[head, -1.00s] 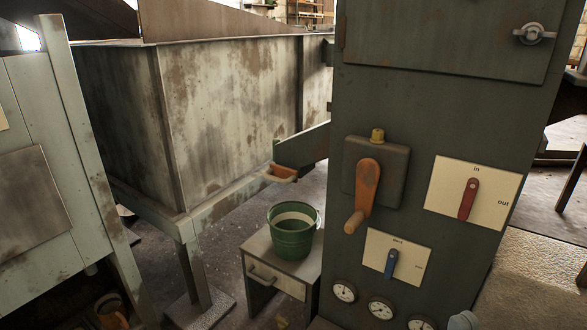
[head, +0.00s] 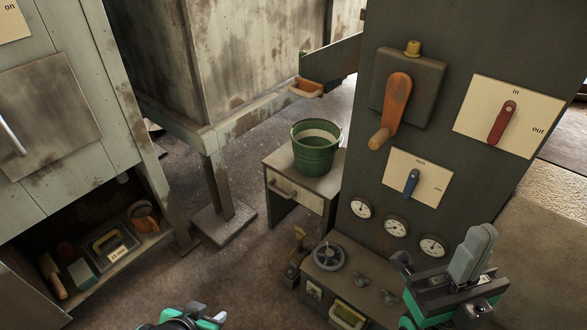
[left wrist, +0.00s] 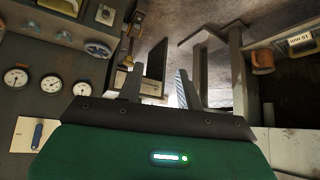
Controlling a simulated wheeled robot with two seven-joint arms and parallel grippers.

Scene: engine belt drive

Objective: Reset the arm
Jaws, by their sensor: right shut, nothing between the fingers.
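My left gripper (head: 205,318) shows only in part at the bottom edge of the head view, over the floor. In the left wrist view its two fingers (left wrist: 158,76) stand apart with nothing held between them. My right gripper (head: 472,255) is at the lower right of the head view, in front of the grey machine panel (head: 455,60). Its grey fingers are together, with nothing between them. The panel carries an orange-handled crank (head: 396,103), a red lever (head: 502,122) and a blue lever (head: 411,183).
A green bucket (head: 316,150) stands on a small drawer cabinet (head: 300,192). Round gauges (head: 396,226) and a handwheel (head: 330,257) sit low on the machine. A pale cabinet at left has an open shelf (head: 100,280) holding tools. Bare floor (head: 215,270) lies between.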

